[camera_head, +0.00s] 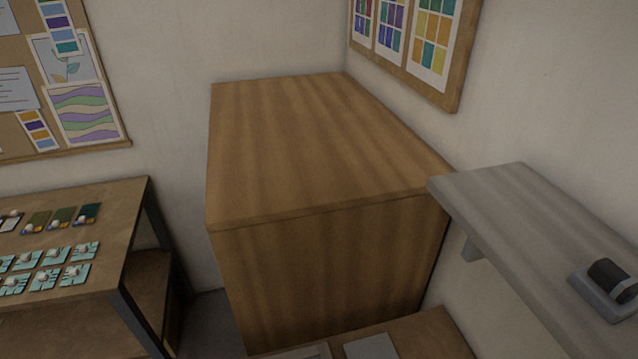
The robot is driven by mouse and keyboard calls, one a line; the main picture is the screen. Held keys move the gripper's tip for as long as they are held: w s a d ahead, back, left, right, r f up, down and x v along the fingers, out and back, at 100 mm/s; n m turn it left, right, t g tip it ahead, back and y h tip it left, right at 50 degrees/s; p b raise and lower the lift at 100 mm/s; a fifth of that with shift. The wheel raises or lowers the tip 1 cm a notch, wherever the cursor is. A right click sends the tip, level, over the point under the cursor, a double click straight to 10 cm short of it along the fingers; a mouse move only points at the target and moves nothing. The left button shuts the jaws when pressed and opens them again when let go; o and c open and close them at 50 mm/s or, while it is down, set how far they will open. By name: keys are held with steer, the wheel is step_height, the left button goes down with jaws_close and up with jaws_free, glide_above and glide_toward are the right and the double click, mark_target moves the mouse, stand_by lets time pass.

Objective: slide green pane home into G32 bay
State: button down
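My gripper is not in view. I cannot tell which, if any, is the task's green pane. No bay marked G32 can be made out.
The left table (125,205) also holds rows of teal cards (86,250). A large wooden cabinet (300,140) fills the corner, its top bare. A grey wall shelf (520,215) at right carries a dark roll-shaped object (612,280). A wooden surface (430,340) shows below.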

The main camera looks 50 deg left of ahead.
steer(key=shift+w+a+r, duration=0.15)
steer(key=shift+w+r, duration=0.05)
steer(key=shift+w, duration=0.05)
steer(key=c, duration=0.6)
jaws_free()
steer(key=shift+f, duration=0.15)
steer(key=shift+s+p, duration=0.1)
steer(key=shift+p, duration=0.2)
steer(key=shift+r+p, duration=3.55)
steer(key=shift+p, duration=0.05)
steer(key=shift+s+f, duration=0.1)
